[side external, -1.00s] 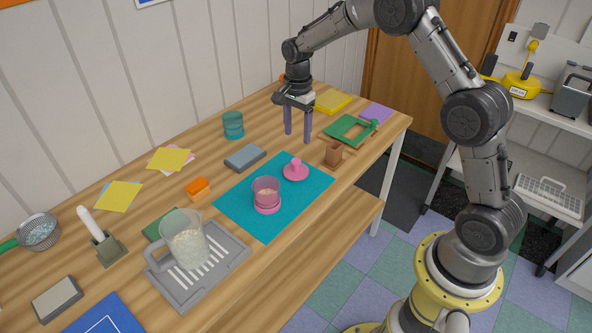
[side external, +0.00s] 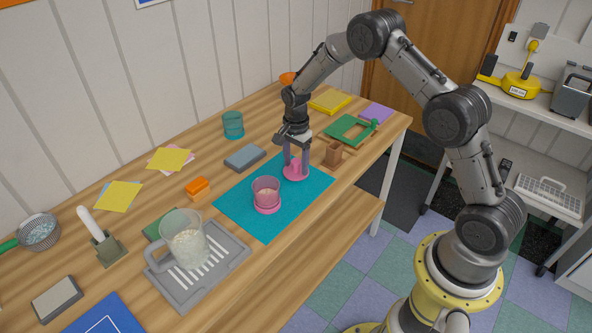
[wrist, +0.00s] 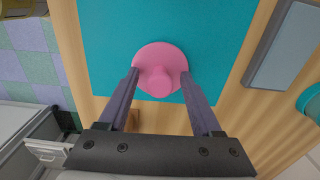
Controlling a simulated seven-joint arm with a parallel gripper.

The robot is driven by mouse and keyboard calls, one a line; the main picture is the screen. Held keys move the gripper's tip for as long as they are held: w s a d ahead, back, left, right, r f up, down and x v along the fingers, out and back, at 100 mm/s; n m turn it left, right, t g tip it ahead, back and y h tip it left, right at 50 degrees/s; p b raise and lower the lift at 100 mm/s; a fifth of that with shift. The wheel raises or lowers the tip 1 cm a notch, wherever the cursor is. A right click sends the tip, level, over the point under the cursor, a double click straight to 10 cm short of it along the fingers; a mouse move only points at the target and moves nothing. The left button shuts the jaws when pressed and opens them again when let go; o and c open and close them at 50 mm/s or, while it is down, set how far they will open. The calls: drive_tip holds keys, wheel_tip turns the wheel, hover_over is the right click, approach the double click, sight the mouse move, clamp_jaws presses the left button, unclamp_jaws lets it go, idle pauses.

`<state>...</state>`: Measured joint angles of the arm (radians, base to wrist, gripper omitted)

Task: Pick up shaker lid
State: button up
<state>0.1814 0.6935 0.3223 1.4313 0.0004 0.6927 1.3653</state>
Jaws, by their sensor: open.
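The pink shaker lid (side external: 295,173) lies on the teal mat (side external: 262,229), knob up. In the wrist view the lid (wrist: 160,58) is a round disc with a knob in its middle. My gripper (side external: 296,172) is open and points down at the lid. In the wrist view my gripper's fingertips (wrist: 160,73) stand on either side of the knob, with gaps between them and it. The pink shaker cup (side external: 266,192) stands on the mat to the left of the lid, with pale contents inside.
A brown wooden holder (side external: 333,154) stands close to the right of my gripper. A grey block (side external: 245,157) lies behind the mat. A clear pitcher (side external: 187,244) stands on a grey tray (side external: 226,271) at the front left.

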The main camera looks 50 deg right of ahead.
sight(296, 160)
drive_tip(key=shift+c, duration=0.2)
clamp_jaws()
drive_tip(key=shift+r, duration=0.1)
drive_tip(key=shift+r, duration=0.45)
wheel_tip(296, 160, up, 2)
drive_tip(key=shift+r, duration=0.2)
drive_tip(key=s+a+r, duration=0.2)
drive_tip(key=s+r, duration=0.7)
drive_tip(key=s, duration=0.4)
drive_tip(key=shift+s+a+r, duration=0.25)
drive_tip(key=shift+s+r, duration=0.05)
drive_tip(key=shift+s, duration=0.1)
